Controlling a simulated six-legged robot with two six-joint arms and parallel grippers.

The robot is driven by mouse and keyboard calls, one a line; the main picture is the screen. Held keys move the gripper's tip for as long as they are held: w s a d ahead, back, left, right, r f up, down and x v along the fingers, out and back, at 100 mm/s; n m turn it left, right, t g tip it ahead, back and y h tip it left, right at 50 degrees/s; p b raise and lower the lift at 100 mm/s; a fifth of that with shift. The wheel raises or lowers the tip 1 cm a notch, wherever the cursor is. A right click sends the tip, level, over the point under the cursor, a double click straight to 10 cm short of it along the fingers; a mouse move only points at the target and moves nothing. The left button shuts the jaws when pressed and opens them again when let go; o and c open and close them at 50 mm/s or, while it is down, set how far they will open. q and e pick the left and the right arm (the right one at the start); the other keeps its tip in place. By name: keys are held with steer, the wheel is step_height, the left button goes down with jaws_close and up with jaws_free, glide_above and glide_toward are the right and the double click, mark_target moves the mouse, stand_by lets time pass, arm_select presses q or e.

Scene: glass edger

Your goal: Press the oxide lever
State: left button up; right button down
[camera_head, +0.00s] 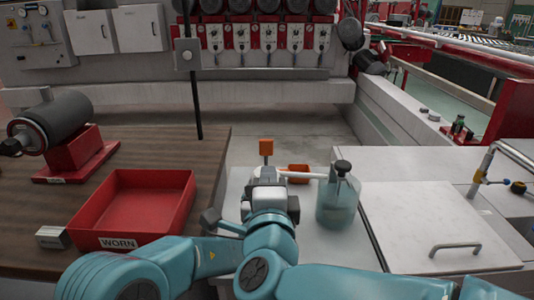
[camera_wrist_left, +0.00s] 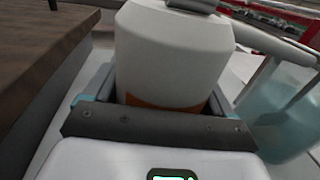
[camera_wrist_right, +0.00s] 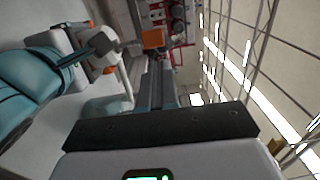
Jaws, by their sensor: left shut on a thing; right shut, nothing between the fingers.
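A small orange block (camera_head: 266,146) on a short stem stands beyond my grippers; I take it for the oxide lever's end. It also shows in the right wrist view (camera_wrist_right: 153,38), ahead of my right fingertips. My right gripper (camera_head: 268,176) is shut and empty, just below the block in the head view; I cannot tell if it touches. My left gripper (camera_wrist_left: 158,95) is shut on a pale grey, faceted body (camera_wrist_left: 172,55) with an orange band low on it. The arms hide most of this body and the left fingers in the head view.
A red WORN bin (camera_head: 184,186) sits on the wooden bench at left. A white lidded surface (camera_head: 420,215) extends right.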

mark_target(267, 145)
steer(key=shift+s+a+f, duration=0.1)
steer(key=shift+s+f, duration=0.05)
steer(key=shift+s, duration=0.05)
steer(key=w, duration=1)
stand_by(0.4)
steer(key=shift+w+r+g, duration=0.25)
steer(key=shift+w+g, duration=0.1)
steer(key=shift+g, duration=0.25)
steer(key=shift+w+r, duration=0.1)
steer(key=shift+w, duration=0.45)
steer(key=s+r, duration=0.2)
steer(key=s, duration=0.7)
steer(key=shift+s, duration=0.4)
